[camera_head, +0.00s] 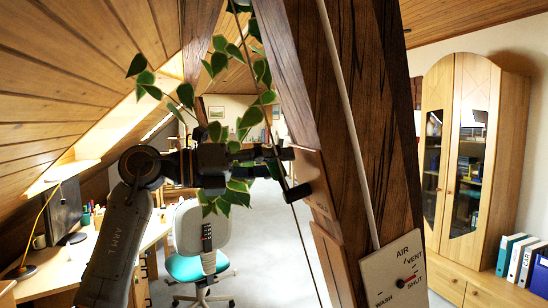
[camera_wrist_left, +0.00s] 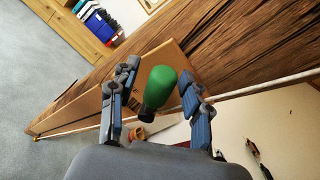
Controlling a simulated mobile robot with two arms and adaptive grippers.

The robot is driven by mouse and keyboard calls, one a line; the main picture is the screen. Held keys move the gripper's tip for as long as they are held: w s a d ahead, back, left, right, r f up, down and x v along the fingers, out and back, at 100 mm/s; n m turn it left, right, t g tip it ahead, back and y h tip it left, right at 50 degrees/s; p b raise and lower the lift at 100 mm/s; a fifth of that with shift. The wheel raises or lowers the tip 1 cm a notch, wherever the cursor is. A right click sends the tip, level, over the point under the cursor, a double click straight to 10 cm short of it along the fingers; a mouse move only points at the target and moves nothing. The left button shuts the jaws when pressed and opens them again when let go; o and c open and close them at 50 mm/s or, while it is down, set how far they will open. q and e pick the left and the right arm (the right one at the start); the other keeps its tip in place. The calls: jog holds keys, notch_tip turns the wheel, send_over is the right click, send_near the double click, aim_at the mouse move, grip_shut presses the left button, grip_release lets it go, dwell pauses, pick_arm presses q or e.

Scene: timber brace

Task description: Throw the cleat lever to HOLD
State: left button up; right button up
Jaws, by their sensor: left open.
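My left gripper (camera_wrist_left: 160,72) is open, one finger on each side of the green handle, with visible gaps. In the head view my left gripper (camera_head: 287,172) is at the timber's left face, beside the wooden plate (camera_head: 315,185). The handle cannot be made out there.
The dark timber brace (camera_head: 350,150) slopes through the head view, with a pale cord (camera_head: 345,110) along it. A panel (camera_head: 395,275) marked AIR, VENT, SHUT and WASH sits lower right. A leafy plant (camera_head: 240,120) hangs around my left wrist. A desk chair (camera_head: 200,250) stands behind.

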pick_arm(q)
grip_shut()
jog(key=shift+s, duration=0.1)
dwell(0.4)
jog(key=s+m+b, duration=0.1)
jog(key=m+t+b, duration=0.1)
jog(key=b, duration=0.1)
jog(key=shift+s+d+r+t, duration=0.1)
jog(key=shift+s+r+t, duration=0.15)
jog(key=shift+s+t, duration=0.1)
jog(key=s+m+t+b, duration=0.1)
jog(key=m+b, duration=0.1)
jog(key=b, duration=0.1)
jog(key=s+d+m+t+b, duration=0.1)
jog(key=s+m+b, duration=0.1)
jog(key=b, duration=0.1)
jog(key=s+m+t+b, duration=0.1)
jog(key=m+b, duration=0.1)
jog(key=b, duration=0.1)
jog(key=shift+s+d+f+y, duration=0.15)
jog(key=shift+d+y, duration=0.1)
jog(key=shift+y, duration=0.15)
jog(key=shift+s+d+f+m+t+b, duration=0.1)
jog(key=shift+s+d+m+t+b, duration=0.15)
jog(key=shift+m+b, duration=0.4)
jog(key=shift+s+d+m+t+b, duration=0.1)
jog(key=shift+s+m+t+b, duration=0.2)
jog(key=shift+b, duration=0.5)
grip_release()
